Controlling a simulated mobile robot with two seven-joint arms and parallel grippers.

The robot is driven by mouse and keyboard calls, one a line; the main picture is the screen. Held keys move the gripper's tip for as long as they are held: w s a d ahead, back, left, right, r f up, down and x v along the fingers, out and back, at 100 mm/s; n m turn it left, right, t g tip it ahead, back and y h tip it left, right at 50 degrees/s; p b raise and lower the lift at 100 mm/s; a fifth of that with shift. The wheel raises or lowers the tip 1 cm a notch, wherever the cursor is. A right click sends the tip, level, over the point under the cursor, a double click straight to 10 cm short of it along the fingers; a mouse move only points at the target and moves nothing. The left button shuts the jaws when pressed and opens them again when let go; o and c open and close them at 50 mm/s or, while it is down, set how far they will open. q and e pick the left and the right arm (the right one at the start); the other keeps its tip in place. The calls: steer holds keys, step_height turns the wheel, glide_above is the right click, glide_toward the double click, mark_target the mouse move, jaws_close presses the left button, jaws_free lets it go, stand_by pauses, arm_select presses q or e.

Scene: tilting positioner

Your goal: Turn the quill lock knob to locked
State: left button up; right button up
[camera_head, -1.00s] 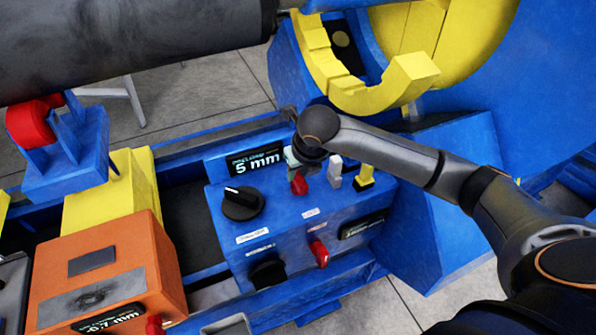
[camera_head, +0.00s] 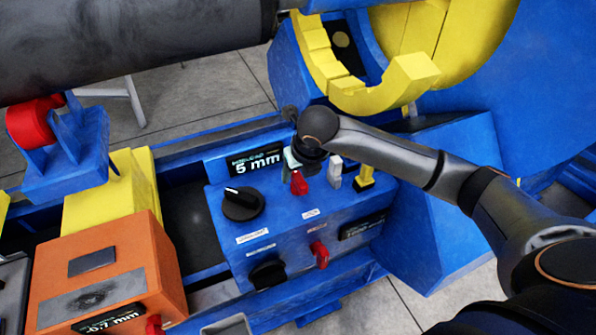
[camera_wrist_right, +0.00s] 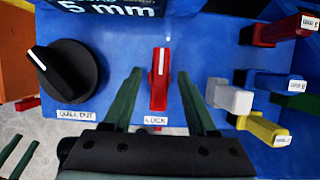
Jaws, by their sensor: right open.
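The quill lock knob is a narrow red lever knob (camera_wrist_right: 160,80) above a "LOCK" label on a blue panel. Its white line points up in the right wrist view, nearly straight away from the label. It also shows as a small red knob in the head view (camera_head: 299,183). My right gripper (camera_wrist_right: 160,73) is open, with one dark green finger on each side of the knob and a gap visible on both sides. In the head view the right gripper (camera_head: 292,160) is partly hidden by its own wrist. My left gripper is out of view.
A black knob (camera_wrist_right: 62,78) labelled "QUILL OUT" sits left of the red one. White (camera_wrist_right: 230,97), yellow (camera_wrist_right: 262,130), blue (camera_wrist_right: 283,83) and red (camera_wrist_right: 280,30) levers stick out at the right. A display (camera_head: 255,160) reads 5 mm. An orange box (camera_head: 105,265) stands left.

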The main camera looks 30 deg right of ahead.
steer(key=p+v, duration=0.1)
steer(key=v, duration=1.1)
steer(key=shift+r, duration=0.3)
